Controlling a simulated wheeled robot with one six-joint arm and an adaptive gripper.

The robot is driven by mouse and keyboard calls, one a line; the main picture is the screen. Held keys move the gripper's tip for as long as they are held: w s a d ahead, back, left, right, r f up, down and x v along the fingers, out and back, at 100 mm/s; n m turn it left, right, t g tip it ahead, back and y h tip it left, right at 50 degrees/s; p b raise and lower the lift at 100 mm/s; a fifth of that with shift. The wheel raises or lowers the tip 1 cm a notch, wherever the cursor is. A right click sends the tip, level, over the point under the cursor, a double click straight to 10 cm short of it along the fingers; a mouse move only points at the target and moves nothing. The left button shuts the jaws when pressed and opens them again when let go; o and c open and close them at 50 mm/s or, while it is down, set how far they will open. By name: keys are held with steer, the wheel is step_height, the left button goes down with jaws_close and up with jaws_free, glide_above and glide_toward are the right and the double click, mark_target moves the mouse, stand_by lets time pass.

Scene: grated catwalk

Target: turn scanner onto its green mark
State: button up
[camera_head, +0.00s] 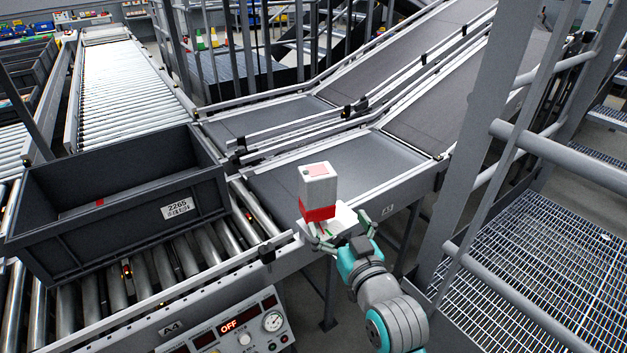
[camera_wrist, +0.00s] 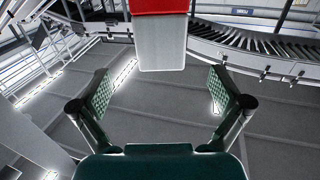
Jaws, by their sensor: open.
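The scanner (camera_head: 318,190) looks like an upright white box with a red band around its lower part and a pale red patch on top. It stands on a small white plate (camera_head: 343,217) at the conveyor's near edge. A bit of green shows on the plate near the scanner's base, partly hidden. My gripper (camera_head: 338,222) is open at the near side of the plate, its fingers spread. In the wrist view, the scanner (camera_wrist: 160,45) shows at the top centre, between the two spread fingers and apart from both. The gripper (camera_wrist: 159,72) holds nothing.
A dark grey crate (camera_head: 120,205) labelled 2265 sits on rollers at the left. A control panel (camera_head: 235,335) reading OFF is at the front. Grey railings (camera_head: 560,155) stand close on the right. The belt (camera_head: 335,165) behind the scanner is clear.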

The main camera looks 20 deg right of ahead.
mark_target(317, 183)
steer(key=w, duration=0.4)
steer(key=w+r, duration=0.1)
steer(key=w, duration=0.7)
steer(key=shift+a+r, duration=0.25)
steer(key=shift+a, duration=0.05)
steer(key=c, duration=1.1)
